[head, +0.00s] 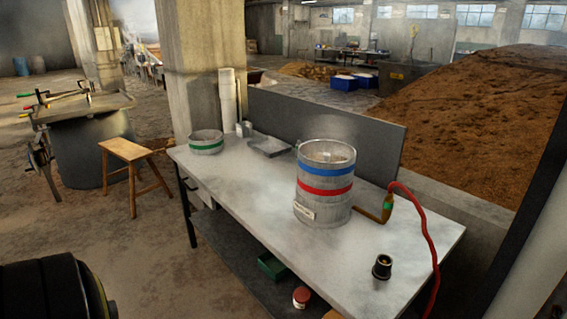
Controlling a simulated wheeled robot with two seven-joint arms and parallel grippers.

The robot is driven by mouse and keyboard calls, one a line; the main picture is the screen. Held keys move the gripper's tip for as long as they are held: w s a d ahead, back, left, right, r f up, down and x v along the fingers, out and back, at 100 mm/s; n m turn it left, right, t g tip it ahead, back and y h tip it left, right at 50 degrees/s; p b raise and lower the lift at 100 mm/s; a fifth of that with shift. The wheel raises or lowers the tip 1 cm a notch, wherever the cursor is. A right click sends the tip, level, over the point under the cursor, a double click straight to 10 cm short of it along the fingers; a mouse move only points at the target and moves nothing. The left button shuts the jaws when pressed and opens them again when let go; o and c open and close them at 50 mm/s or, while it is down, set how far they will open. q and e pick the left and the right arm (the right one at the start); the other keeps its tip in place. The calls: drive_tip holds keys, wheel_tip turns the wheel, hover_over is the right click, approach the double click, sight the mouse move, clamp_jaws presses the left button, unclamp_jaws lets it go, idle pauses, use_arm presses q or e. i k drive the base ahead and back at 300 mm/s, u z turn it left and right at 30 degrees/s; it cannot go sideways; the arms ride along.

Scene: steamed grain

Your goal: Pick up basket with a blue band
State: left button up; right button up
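The basket with a blue band (326,172) is round, grey and open at the top. It sits on top of a similar basket with a red band (324,190), which stands upright on the white table (245,190). Faint steam seems to hang over the stack. A lower basket with a green band (206,143) stands apart at the table's far left end. Neither of my grippers is in view, and nothing is holding the blue-banded basket.
A bent pipe with a red hose (427,236) lies right of the stack. A small black cup (382,267) stands near the front right. A dark panel (325,128) runs along the table's back edge. The table is clear between the stack and the green-banded basket.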

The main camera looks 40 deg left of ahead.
sight(326, 161)
drive_tip(key=u, duration=0.55)
drive_tip(key=k, duration=0.3)
drive_tip(key=u, duration=2.1)
drive_tip(key=i, duration=1.35)
drive_tip(key=z, duration=0.85)
drive_tip(key=i, duration=0.8)
drive_tip(key=z, duration=0.9)
